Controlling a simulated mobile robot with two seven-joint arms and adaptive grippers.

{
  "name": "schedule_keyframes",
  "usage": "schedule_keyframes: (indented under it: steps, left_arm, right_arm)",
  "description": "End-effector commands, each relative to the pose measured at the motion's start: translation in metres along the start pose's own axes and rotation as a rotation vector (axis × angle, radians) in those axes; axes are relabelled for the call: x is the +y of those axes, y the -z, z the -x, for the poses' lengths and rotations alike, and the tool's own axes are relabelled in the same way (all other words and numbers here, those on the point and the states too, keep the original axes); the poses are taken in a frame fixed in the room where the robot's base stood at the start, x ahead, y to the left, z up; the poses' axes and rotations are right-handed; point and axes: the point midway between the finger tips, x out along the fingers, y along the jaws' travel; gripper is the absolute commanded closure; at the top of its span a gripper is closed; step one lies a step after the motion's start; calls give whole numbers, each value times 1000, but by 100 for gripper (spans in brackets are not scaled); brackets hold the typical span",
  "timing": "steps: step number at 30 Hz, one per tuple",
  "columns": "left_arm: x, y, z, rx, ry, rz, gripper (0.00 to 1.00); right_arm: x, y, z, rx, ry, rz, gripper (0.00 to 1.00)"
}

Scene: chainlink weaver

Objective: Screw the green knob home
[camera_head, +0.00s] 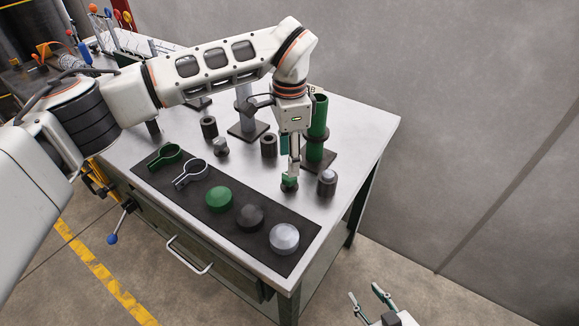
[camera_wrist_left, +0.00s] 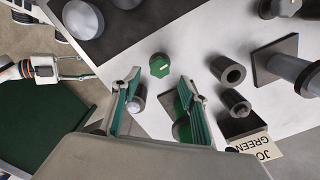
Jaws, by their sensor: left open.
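A round green domed knob (camera_head: 219,198) lies on the dark mat, beside a black and a silver one. A small green-topped hexagonal piece (camera_wrist_left: 160,65) with a pale mark stands on the bare table. It also shows in the head view (camera_head: 289,186), partly hidden by my left gripper (camera_head: 290,177). I cannot tell which is the task's knob. In the left wrist view, my left gripper (camera_wrist_left: 159,80) is open, pointing down, with the hexagonal piece just beyond the gap between its fingertips. My right gripper (camera_head: 370,299) is open and empty, off the table's front right.
A green post (camera_head: 318,117) on a dark base stands close behind my left gripper. A silver-topped dark bushing (camera_head: 327,182) stands to its right. The mat (camera_head: 163,185) also bears green and silver ring clamps. Hollow dark bushings (camera_wrist_left: 228,70) stand nearby.

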Motion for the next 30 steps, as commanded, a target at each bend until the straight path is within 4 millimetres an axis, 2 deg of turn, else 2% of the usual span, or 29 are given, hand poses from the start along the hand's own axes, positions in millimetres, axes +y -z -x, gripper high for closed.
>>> schedule_keyframes:
  steps: [3,9,15,22,23,24,27,30]
  left_arm:
    - [1,0,-21,0,-5,-1,56]
    - [1,1,-46,1,-4,-1,56]
    - [1,1,-57,3,-1,-3,56]
    - [1,1,-57,3,-1,-3,56]
    - [1,1,-57,3,-1,-3,62]
    - [1,1,-57,3,-1,-4,72]
    - [1,1,-57,3,-1,-4,94]
    - [1,1,-57,3,-1,-4,94]
  right_arm:
    - [-3,-8,3,-17,5,-1,61]
    - [-2,-2,2,-11,3,0,61]
    - [1,8,1,7,-1,0,61]
    - [1,11,1,12,-2,-1,61]
    - [1,11,1,12,-2,-1,61]
    - [1,11,1,12,-2,-1,61]
    - [1,10,1,10,-1,-1,61]
    - [1,8,1,6,-1,-1,61]
